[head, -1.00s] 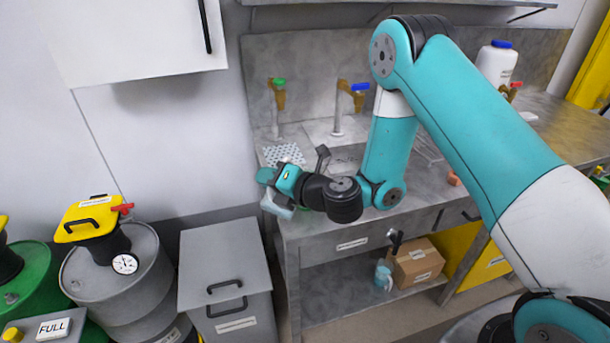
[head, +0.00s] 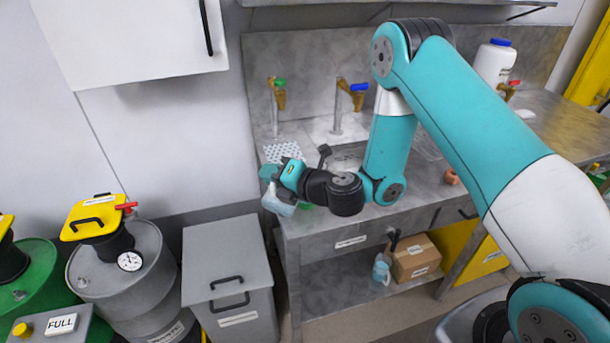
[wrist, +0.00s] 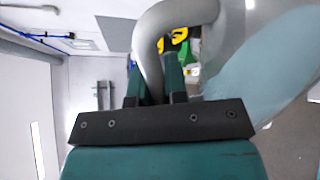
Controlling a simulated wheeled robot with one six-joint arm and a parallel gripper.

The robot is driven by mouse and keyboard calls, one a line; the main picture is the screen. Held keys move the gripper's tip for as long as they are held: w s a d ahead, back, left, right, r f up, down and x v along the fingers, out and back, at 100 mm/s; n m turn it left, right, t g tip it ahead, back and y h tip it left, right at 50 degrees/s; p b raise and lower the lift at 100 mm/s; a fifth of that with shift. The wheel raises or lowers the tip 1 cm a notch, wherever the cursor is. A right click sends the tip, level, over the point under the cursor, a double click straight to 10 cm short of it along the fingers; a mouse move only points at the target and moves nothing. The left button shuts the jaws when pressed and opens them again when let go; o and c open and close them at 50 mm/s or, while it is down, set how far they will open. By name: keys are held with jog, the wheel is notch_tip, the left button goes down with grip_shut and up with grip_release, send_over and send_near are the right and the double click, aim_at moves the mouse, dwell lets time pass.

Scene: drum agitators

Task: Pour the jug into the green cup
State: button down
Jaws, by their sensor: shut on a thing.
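My gripper (head: 274,178) is shut on the handle of a pale, translucent jug (head: 279,205) and holds it at the left front corner of the counter. The wrist view shows the grey handle (wrist: 150,45) between my fingers (wrist: 155,85), with the jug body (wrist: 232,45) to the right and pale blue liquid (wrist: 265,65) in it. The jug looks tilted in the head view. A small patch of green, probably the green cup (head: 306,208), shows just right of the jug, mostly hidden by my wrist. I cannot tell whether liquid is flowing.
The counter (head: 340,222) has a sink behind my arm and two taps, one green-topped (head: 279,84) and one blue-topped (head: 358,88). A grey bin (head: 225,262) and drums (head: 125,285) stand left of it. A cardboard box (head: 413,258) sits on the shelf below.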

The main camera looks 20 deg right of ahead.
jog(key=shift+w+d+r+m+p, duration=0.25)
jog(key=shift+r+m+p, duration=0.25)
jog(key=shift+p, duration=0.75)
dwell(0.8)
jog(key=shift+w+d+r+m+g+y+p, duration=0.3)
jog(key=shift+w+d+r+m+p, duration=0.45)
jog(key=shift+p, duration=1.4)
dwell(1.2)
